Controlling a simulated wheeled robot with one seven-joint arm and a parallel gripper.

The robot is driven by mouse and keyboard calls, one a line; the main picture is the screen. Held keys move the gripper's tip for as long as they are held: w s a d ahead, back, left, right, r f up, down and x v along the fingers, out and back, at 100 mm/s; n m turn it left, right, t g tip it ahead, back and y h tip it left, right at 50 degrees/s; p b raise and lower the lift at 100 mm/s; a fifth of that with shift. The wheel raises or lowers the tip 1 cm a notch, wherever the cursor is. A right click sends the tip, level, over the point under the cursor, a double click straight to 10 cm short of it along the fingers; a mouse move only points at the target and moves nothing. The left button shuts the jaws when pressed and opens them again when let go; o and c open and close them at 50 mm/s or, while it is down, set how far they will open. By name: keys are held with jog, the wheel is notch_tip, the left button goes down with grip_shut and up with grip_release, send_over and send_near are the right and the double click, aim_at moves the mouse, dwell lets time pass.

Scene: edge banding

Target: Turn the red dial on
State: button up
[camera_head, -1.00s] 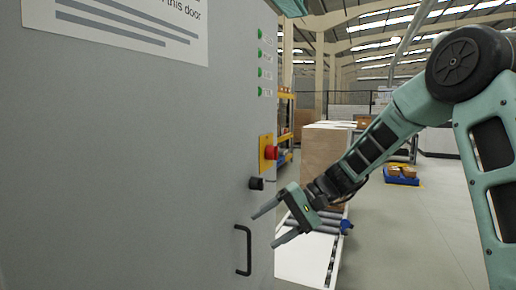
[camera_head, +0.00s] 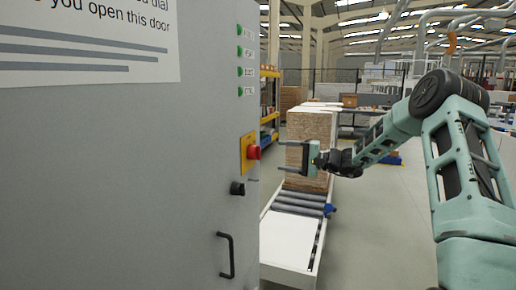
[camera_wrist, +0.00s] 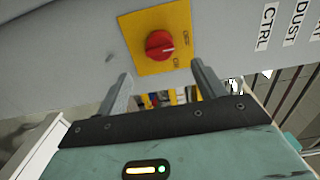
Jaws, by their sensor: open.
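The red dial (camera_head: 253,152) sits on a yellow plate (camera_head: 246,143) on the grey cabinet's front, near its right edge. In the wrist view the red dial (camera_wrist: 160,45) is just beyond my fingertips, with a pale mark on its right side.
A black knob (camera_head: 237,188) and a black handle (camera_head: 226,255) are below the dial on the cabinet (camera_head: 120,190). Green indicators (camera_head: 239,52) with labels are above. A roller conveyor (camera_head: 297,205) with stacked boards (camera_head: 308,140) stands behind my gripper.

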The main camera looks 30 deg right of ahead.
aim_at(260, 154)
jog(key=p+x, duration=0.4)
jog(key=x, duration=0.5)
jog(key=shift+w+a+r, duration=0.1)
jog(key=shift+w+a, duration=0.25)
jog(key=shift+w, duration=0.1)
jog(key=c, duration=1)
